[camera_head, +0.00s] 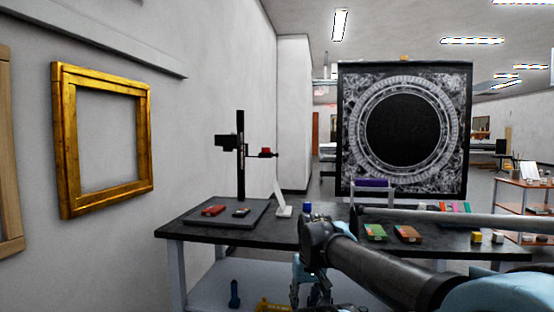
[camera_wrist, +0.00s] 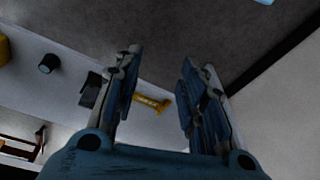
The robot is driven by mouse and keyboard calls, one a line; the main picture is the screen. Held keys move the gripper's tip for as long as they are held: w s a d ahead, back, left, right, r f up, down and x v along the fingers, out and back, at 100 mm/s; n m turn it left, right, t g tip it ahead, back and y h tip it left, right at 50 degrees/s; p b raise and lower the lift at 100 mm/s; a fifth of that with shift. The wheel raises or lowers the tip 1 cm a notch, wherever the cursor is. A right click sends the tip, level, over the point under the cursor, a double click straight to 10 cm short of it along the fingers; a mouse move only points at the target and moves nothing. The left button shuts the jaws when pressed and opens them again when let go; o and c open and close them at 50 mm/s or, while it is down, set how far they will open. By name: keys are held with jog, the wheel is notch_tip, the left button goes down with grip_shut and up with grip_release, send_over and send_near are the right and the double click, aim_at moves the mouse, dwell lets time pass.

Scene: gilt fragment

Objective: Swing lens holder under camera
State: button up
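A copy stand with a black upright column (camera_head: 240,155) stands on a dark baseboard (camera_head: 225,218) on the table at left centre. A dark box that looks like the camera (camera_head: 224,143) sits on the column's left side. A thin arm extends from the column to the right and ends in a small black part with a red top, which looks like the lens holder (camera_head: 265,153). It sticks out sideways, away from the camera. My gripper (camera_head: 312,292) is low at the table's front edge, well below and right of the holder. In the wrist view my gripper (camera_wrist: 158,78) is open and empty.
The dark table (camera_head: 290,236) carries a white angled stand (camera_head: 281,200), a blue-capped item (camera_head: 307,208) and several coloured boxes at right. A large framed black circle panel (camera_head: 405,130) stands behind. A yellow item (camera_wrist: 152,103) shows on the lower shelf between my fingers.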

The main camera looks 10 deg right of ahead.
jog(key=w+a+r+m+y, duration=0.1)
jog(key=w+a+r+y, duration=0.1)
jog(key=w+r, duration=0.45)
jog(key=w+a+r+m+y, duration=0.1)
jog(key=w+a+r+y, duration=0.2)
jog(key=w+r, duration=0.35)
jog(key=m+t+y, duration=0.2)
jog(key=t+y, duration=0.1)
jog(key=y, duration=0.9)
send_near(277, 155)
jog(key=x, duration=0.6)
jog(key=w+x, duration=0.1)
jog(key=x, duration=0.3)
jog(key=shift+d+f, duration=0.15)
grip_shut()
